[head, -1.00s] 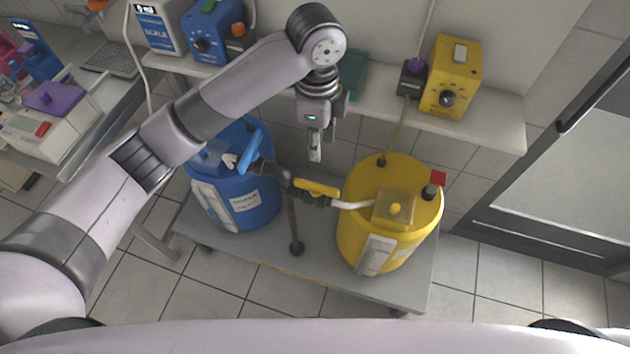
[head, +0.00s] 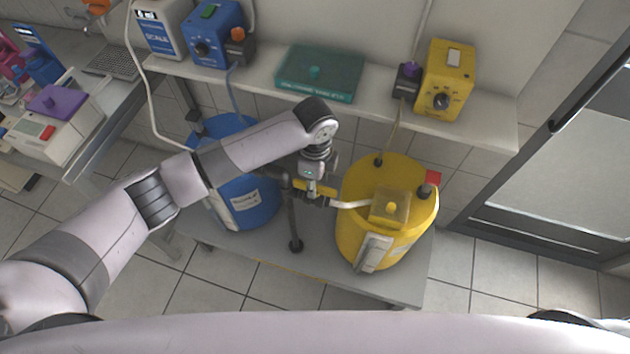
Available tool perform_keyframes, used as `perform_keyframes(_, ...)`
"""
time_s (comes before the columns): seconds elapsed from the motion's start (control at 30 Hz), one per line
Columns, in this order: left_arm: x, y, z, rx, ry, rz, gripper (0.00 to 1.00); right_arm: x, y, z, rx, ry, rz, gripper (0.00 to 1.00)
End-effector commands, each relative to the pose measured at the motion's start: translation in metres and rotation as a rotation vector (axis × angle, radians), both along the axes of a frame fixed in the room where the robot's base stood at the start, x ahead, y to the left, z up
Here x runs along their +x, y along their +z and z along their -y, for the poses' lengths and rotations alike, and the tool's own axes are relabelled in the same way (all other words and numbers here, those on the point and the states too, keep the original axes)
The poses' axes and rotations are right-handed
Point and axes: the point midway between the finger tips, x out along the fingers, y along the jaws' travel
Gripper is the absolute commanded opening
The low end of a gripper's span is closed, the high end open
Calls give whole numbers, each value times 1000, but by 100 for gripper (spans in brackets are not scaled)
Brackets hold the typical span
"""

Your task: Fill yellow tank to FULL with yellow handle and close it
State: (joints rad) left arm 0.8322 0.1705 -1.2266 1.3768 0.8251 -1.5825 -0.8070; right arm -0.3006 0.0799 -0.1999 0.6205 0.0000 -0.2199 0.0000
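The yellow tank (head: 355,218) stands on the right of the low grey stand, with a clear yellowish box (head: 390,208) on top and a pale level gauge on its front. A pale hose runs from the pipe fitting to this box. The yellow handle (head: 328,191) sits on the dark pipe left of the tank, partly hidden by my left gripper. My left gripper (head: 312,188) points down right at the handle, its fingers overlapping it in view. I cannot tell whether they touch or grip it. The fill level is not readable. My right gripper is not in view.
A blue tank (head: 255,205) stands left of the pipe (head: 294,225), partly behind my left arm. The wall shelf (head: 385,102) above holds a yellow pump box (head: 449,80), a green case (head: 320,75) and blue devices. A door is at the right.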

Motion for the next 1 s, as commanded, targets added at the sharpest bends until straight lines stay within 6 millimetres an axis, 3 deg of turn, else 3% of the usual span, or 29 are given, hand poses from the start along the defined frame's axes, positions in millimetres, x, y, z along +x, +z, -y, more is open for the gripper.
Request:
perform_keyframes(0.2, 0, -14, 0, 1, -2, 0, 31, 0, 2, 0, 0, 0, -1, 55)
perform_keyframes(0.47, 0, -15, 0, 1, -1, 0, 31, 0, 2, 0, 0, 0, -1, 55)
perform_keyframes(0.9, 0, -15, 0, 0, -1, 1, 2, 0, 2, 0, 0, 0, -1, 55)
perform_keyframes(1.0, 0, -15, 0, 0, -1, 1, 0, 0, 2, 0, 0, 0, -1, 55)
